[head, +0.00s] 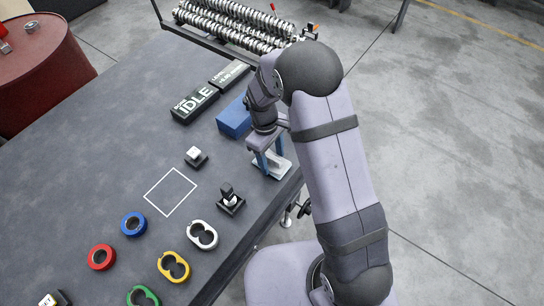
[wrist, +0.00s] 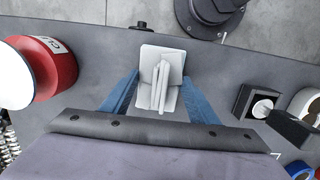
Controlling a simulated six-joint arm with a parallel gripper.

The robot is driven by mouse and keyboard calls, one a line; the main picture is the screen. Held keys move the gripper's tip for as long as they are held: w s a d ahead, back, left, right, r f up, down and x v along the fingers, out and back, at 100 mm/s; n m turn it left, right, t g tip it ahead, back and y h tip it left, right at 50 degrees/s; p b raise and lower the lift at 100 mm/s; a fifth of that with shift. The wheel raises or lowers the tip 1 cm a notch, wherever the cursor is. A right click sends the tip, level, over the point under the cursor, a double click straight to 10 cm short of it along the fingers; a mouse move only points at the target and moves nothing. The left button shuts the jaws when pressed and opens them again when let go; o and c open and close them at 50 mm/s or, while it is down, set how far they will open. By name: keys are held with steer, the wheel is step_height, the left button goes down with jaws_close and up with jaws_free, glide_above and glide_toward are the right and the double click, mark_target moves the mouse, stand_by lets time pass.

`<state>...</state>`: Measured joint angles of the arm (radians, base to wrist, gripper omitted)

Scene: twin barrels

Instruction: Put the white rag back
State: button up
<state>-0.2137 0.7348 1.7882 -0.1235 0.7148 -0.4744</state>
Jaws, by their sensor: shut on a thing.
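The white rag (head: 272,167) is at the table's right edge in the head view, between my gripper's blue fingers. In the wrist view the rag (wrist: 174,58) is a pale, roughly square piece with a raised fold along its middle. My gripper (head: 267,163) points down and is shut on the rag. In the wrist view the fingers (wrist: 160,100) stand either side of the fold, partly hidden by my gripper's body. I cannot tell whether the rag touches the tabletop. A white outlined square (head: 170,191) on the table is empty.
A blue box (head: 234,117) and black label blocks (head: 196,105) stand beyond my gripper. A black-based fixture (head: 231,199) stands nearer. Coloured rings (head: 101,257) lie at the front; rollers (head: 235,25) are at the back.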

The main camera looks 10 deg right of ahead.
mark_target(268, 155)
steer(key=shift+f, duration=0.25)
steer(key=o, duration=1.1)
step_height(268, 155, up, 12)
steer(key=a+b, duration=0.1)
steer(key=b, duration=0.1)
steer(key=s+d+m, duration=0.3)
steer(key=s+m, duration=0.1)
steer(key=s, duration=0.5)
steer(key=s+d+f+m+y, duration=0.1)
steer(key=s+d+m, duration=0.3)
steer(key=s, duration=0.5)
steer(key=shift+d+m+t, duration=0.3)
steer(key=shift+m+t, duration=0.1)
steer(key=shift+m, duration=0.1)
steer(key=shift+s, duration=0.1)
